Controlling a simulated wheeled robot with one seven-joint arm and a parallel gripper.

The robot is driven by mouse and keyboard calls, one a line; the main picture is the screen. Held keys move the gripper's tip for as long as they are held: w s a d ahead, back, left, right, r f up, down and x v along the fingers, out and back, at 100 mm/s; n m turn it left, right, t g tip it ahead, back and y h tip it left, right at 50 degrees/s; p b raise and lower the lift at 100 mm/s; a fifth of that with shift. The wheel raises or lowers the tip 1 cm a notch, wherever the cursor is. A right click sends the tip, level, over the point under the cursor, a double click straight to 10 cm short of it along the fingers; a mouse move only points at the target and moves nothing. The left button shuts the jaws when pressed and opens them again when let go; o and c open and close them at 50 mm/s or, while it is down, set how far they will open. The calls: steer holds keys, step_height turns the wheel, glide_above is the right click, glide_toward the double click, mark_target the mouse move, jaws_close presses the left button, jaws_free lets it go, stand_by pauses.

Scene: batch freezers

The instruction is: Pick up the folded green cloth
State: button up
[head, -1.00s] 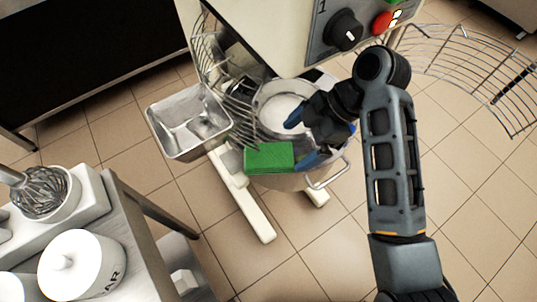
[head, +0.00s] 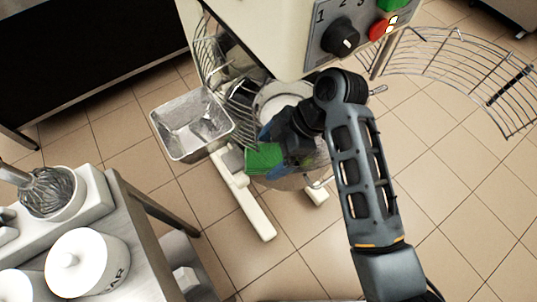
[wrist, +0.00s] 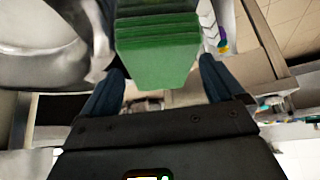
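The folded green cloth (head: 261,158) lies at the front left edge of the metal bowl (head: 308,176) under the machine, partly hidden by my gripper. My gripper (head: 269,153) is at the cloth's right side, with one blue finger on its far side and one on its near side. In the wrist view the layered cloth (wrist: 160,50) stands between the two fingertips of my gripper (wrist: 162,68). The fingers are spread wide, close to the cloth's two sides. I cannot tell whether either finger touches it.
The large mixer (head: 262,30) with its knob and buttons stands over the bowl. A wire guard (head: 455,70) reaches out to the right. A metal pan (head: 192,125) is left of the cloth. A side table (head: 135,240) with a white jar (head: 85,262) is at the lower left.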

steer(key=c, duration=0.9)
steer(key=shift+c, duration=0.2)
steer(key=shift+r, duration=0.55)
steer(key=s+d+b, duration=0.2)
steer(key=s+d, duration=0.8)
steer(key=s, duration=0.5)
steer(key=shift+r, duration=0.2)
